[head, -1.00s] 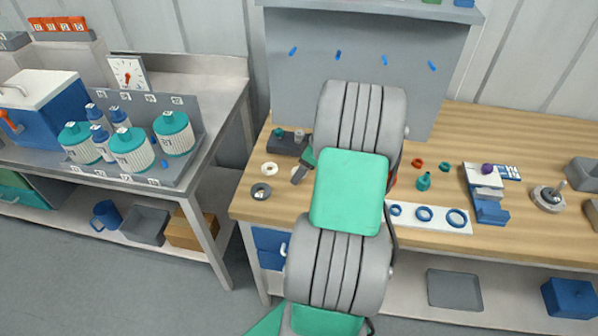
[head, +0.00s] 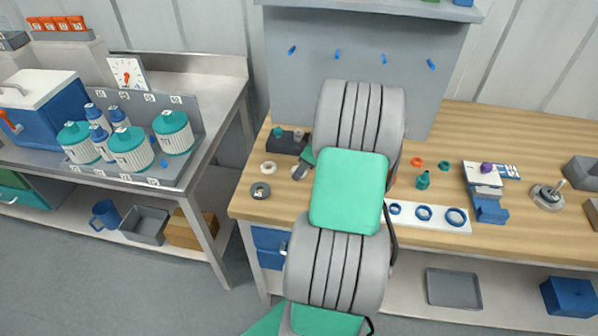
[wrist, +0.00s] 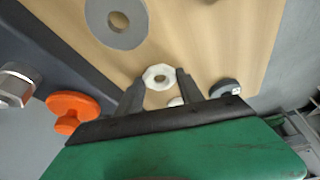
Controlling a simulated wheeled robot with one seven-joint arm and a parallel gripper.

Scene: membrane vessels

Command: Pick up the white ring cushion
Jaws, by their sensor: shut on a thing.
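My arm hides most of the gripper there.
A large grey ring (wrist: 117,20), an orange knob (wrist: 73,112) and a dark round piece (wrist: 226,88) are near the gripper. The grey back panel (head: 300,75) rises behind.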

